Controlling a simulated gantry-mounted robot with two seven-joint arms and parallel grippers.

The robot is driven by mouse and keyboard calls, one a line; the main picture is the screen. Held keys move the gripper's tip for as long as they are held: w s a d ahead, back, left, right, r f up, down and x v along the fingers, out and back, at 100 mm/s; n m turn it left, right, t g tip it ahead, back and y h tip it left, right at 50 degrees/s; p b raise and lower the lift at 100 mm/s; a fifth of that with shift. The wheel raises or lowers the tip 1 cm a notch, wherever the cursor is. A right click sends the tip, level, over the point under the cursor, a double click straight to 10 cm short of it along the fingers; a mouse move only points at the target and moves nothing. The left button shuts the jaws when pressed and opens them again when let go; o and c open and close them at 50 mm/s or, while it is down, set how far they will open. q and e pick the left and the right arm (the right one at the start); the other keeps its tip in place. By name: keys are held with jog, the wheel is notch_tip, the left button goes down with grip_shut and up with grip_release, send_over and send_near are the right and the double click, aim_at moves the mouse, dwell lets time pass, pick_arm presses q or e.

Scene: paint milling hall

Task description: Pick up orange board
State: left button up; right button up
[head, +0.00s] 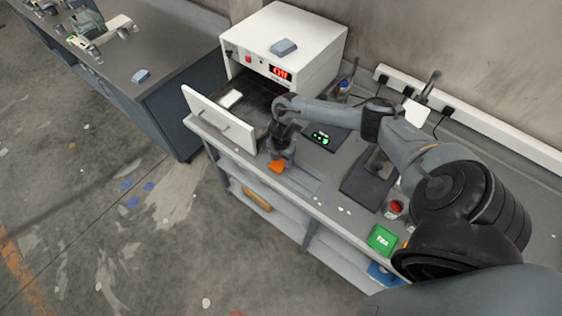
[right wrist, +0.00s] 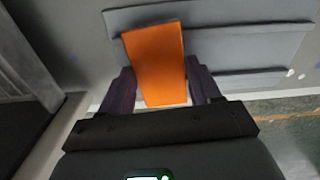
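The orange board (head: 277,166) is at the tips of my right gripper (head: 281,158), by the front edge of the bench in the head view. In the right wrist view the orange board (right wrist: 157,62) is a slightly tilted, tapered orange piece between the two dark fingers (right wrist: 162,84). The fingertips meet its two side edges, so the gripper looks shut on it. I cannot tell whether the board touches the bench. My left gripper is not in view.
A white oven (head: 315,45) with its drawer (head: 215,120) pulled out stands left of the gripper. A black device with green display (head: 322,138), a dark stand (head: 368,185), a red button (head: 394,208) and a green box (head: 382,239) are on the bench (head: 325,192).

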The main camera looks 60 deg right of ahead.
jog(key=c, duration=0.6)
jog(key=shift+r, duration=0.2)
